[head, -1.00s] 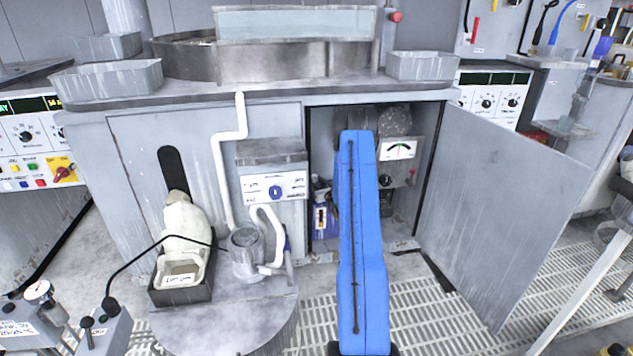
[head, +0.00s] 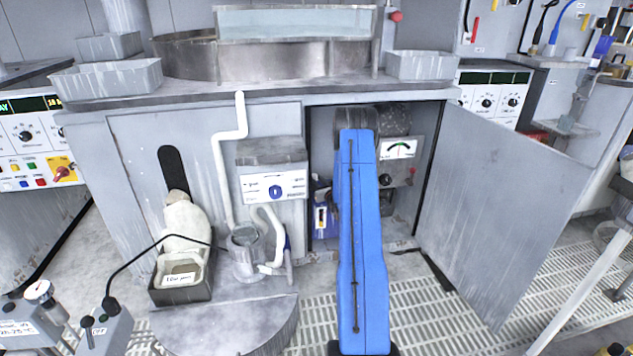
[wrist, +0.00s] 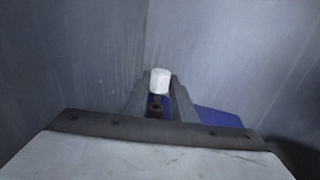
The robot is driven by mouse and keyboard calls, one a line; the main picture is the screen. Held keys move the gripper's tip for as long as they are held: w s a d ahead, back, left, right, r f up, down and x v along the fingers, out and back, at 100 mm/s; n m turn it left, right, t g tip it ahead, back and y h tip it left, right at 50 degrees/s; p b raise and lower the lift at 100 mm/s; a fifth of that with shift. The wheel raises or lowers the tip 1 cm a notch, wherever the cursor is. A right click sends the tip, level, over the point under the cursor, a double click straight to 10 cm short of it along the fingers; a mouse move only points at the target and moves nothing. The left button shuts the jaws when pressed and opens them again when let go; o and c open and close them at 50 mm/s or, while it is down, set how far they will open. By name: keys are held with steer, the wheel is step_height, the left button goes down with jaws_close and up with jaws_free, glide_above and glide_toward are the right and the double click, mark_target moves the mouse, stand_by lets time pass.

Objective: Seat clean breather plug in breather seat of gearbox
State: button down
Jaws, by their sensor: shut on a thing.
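In the wrist view my gripper (wrist: 158,98) is shut on the white breather plug (wrist: 160,80), which stands between the two grey fingers with its cap uppermost. Just below the cap is a dark part. Blue surfaces, likely the gearbox (wrist: 218,118), show under and to the right of the fingers. The breather seat cannot be made out, and I cannot tell whether the plug touches it. In the head view the blue gearbox (head: 320,218) stands low inside the open cabinet. My blue arm reaches into the cabinet and hides my gripper and the plug there.
The cabinet door (head: 500,205) stands open to the right. A grey control box (head: 273,180) with a white pipe is left of the opening. Grey walls (wrist: 70,70) stand close around my gripper.

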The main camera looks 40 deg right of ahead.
steer(key=shift+f, duration=1.7)
steer(key=c, duration=1.4)
jaws_free()
steer(key=v, duration=1.7)
steer(key=shift+s, duration=0.2)
steer(key=shift+s+a, duration=0.1)
steer(key=shift+a, duration=0.05)
